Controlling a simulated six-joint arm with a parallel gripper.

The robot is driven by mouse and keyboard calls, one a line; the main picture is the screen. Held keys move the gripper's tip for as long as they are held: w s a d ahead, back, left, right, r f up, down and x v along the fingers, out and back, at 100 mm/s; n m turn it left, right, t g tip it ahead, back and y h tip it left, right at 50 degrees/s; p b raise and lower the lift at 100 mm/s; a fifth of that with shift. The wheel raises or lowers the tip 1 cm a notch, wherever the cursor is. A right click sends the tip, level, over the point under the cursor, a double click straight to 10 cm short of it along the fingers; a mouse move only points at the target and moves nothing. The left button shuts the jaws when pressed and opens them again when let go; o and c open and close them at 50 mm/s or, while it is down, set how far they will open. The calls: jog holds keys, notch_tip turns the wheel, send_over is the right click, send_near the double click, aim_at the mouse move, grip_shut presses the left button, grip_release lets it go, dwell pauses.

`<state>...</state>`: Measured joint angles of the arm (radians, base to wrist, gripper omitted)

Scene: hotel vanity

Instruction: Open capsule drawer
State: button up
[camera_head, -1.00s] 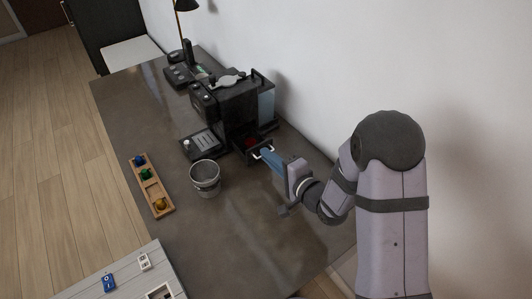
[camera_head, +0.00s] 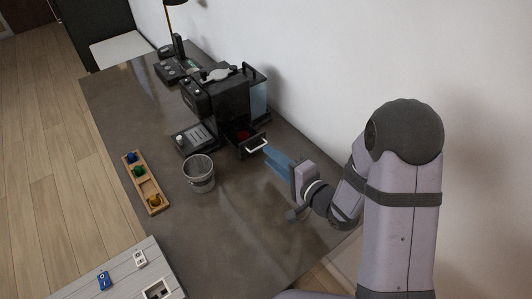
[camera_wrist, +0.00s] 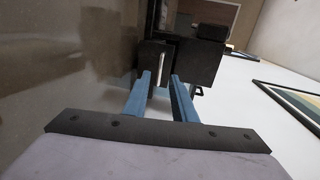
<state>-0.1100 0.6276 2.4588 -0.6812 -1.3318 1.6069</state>
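The capsule drawer (camera_head: 243,151) is pulled out from the side of the black coffee machine (camera_head: 222,98), with something dark red inside. Its pale bar handle (camera_head: 257,146) is on the drawer front; it also shows in the wrist view (camera_wrist: 161,62). My gripper (camera_head: 268,157) has blue fingers and is just in front of the handle, apart from it. In the wrist view my fingers (camera_wrist: 161,76) are spread, with nothing held between them. The handle appears beyond the tips, in line with the gap.
A metal bucket (camera_head: 198,172) stands in front of the machine. A wooden tray (camera_head: 142,174) with coloured capsules lies to its left. A light panel (camera_head: 125,279) with small switches is at bottom left. The wall runs along the right; the counter (camera_head: 235,225) nearby is clear.

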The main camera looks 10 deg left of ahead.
jog(key=shift+v, duration=1.2)
jog(key=shift+w, duration=0.1)
